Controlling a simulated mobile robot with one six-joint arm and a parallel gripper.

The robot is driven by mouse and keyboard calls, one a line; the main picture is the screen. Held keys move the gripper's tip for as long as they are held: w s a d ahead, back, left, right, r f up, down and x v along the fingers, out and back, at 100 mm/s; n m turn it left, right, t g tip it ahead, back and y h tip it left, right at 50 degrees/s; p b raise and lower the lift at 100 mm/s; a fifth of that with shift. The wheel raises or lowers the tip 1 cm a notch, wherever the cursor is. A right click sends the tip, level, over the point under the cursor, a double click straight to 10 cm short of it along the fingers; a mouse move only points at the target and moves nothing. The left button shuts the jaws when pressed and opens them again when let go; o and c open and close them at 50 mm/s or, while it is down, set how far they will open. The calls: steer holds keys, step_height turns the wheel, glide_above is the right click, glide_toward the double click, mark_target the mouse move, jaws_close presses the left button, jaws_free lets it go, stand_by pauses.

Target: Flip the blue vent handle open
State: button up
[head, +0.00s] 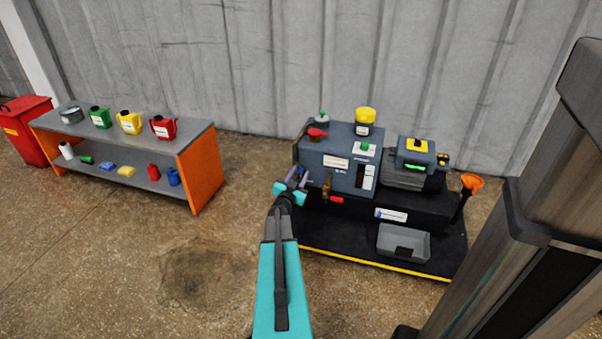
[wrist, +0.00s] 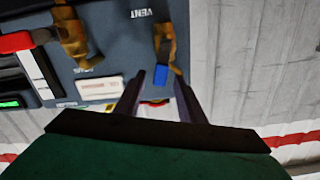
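The blue vent handle (wrist: 161,76) hangs from a brass valve (wrist: 166,40) under the "VENT" lettering on the grey panel in the wrist view. My gripper (wrist: 159,80) is open, with one finger on each side of the blue handle's end. The handle appears between the fingertips; I cannot tell whether either finger touches it. The vent handle cannot be made out there.
A second brass valve (wrist: 72,38) with a red handle (wrist: 15,42) sits beside the vent valve. A yellow-capped container (head: 365,120) stands on the furnace. A grey tray (head: 403,243) is in front. A shelf (head: 190,140) with bottles stands left; open floor lies between.

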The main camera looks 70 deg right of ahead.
steer(key=shift+w+d+b, duration=0.2)
steer(key=shift+d+b, duration=0.1)
steer(key=shift+d, duration=1.1)
jaws_close()
